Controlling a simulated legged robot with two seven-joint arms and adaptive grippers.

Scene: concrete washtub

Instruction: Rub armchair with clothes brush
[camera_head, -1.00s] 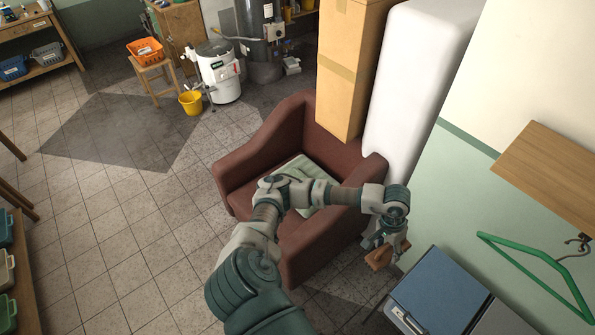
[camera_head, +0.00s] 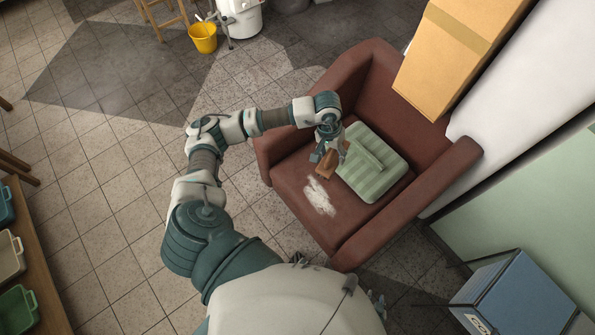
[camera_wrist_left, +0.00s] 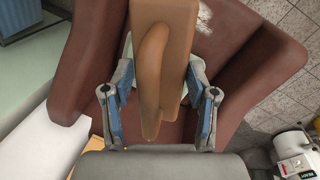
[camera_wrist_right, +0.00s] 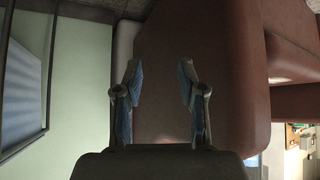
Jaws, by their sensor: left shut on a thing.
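The reddish-brown armchair (camera_head: 300,205) stands in the middle right of the head view. A pale, powdery patch (camera_head: 318,197) marks its seat; it also shows in the left wrist view (camera_wrist_left: 205,20). My left gripper (camera_head: 326,152) is shut on the wooden clothes brush (camera_head: 328,166), whose brown handle fills the middle of the left wrist view (camera_wrist_left: 152,75). The brush is over the seat, just behind the patch; I cannot tell whether it touches. My right gripper (camera_wrist_right: 158,75) is open and empty, with the armchair (camera_wrist_right: 200,30) beyond its fingers.
A green striped cushion (camera_head: 385,178) lies on the seat right beside the brush. A tall cardboard box (camera_head: 450,50) and a white block (camera_head: 510,95) stand behind the chair. A blue cabinet (camera_head: 515,300) is at lower right.

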